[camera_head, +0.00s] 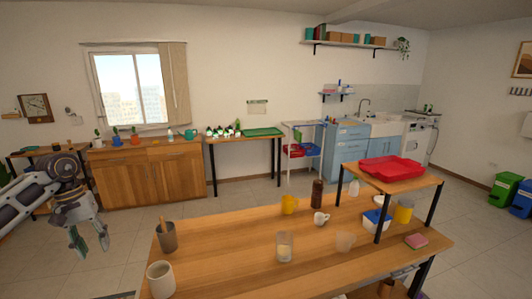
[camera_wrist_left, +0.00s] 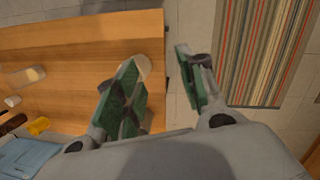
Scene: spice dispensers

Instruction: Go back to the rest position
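My left gripper (camera_head: 90,246) hangs at the left of the head view, left of the wooden table (camera_head: 225,262), with its fingers pointing down. It is open and empty. In the left wrist view the two green-padded fingers of my left gripper (camera_wrist_left: 157,75) stand apart with floor and the table's edge between them. A pale round cup (camera_wrist_left: 142,66) shows on the table beyond one finger, partly hidden by it. My right gripper is not in view.
On the table stand a cream cup (camera_head: 161,280), a brown cup with a stick (camera_head: 167,240), a glass (camera_head: 284,247), a yellow mug (camera_head: 289,204) and a white mug (camera_head: 321,219). A red tray (camera_head: 392,168) is on a raised shelf. A striped rug (camera_wrist_left: 265,50) lies beside the table.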

